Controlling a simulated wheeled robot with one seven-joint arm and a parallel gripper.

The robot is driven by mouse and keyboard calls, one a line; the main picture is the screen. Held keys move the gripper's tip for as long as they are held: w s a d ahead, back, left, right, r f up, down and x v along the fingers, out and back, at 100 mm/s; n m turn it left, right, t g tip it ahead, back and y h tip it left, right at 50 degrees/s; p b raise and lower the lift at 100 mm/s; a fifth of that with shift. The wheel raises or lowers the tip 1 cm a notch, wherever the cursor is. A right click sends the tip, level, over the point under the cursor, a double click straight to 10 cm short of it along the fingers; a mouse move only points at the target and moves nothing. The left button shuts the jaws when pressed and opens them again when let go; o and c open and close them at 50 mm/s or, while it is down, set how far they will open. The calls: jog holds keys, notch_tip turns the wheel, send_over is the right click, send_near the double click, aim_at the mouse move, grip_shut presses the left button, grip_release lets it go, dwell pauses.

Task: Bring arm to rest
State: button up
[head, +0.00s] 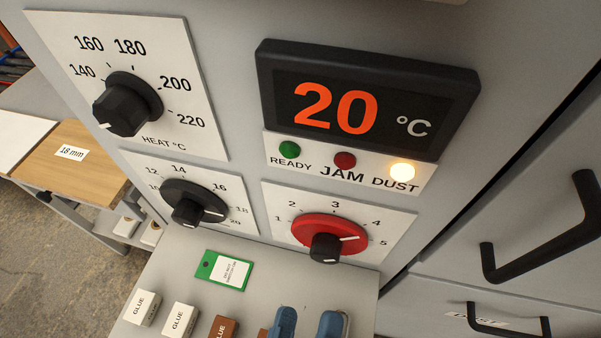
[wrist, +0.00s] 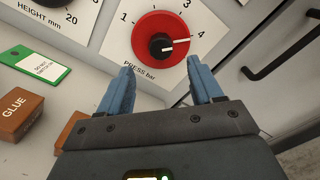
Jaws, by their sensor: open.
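My gripper (head: 308,324) shows at the bottom edge of the head view as two blue fingers, spread apart. In the wrist view my gripper (wrist: 160,68) is open with nothing between its fingertips. The red press knob (head: 328,234) is on the panel just beyond the fingers; it also shows in the wrist view (wrist: 159,40), above the gap. Its white mark points near 4 in the wrist view. The fingertips appear clear of the knob. Most of my arm is out of view.
The display (head: 360,100) reads 20 °C, with the dust lamp (head: 402,171) lit. The heat knob (head: 127,103) and height knob (head: 190,203) are at left. Glue blocks (head: 180,320) and a green tag (head: 224,270) lie below. Black handles (head: 538,232) project at right.

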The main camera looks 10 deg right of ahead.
jog(key=s+d+n+g+y, duration=0.1)
jog(key=s+d+n+y, duration=0.2)
jog(key=d+n, duration=0.7)
jog(key=s+d+r+n+g+y, duration=0.1)
jog(key=s+d+n+y, duration=0.2)
jog(key=n, duration=1.8)
jog(key=s+d, duration=0.3)
jog(key=d, duration=0.4)
jog(key=shift+s+d, duration=0.15)
jog(key=shift+s, duration=0.15)
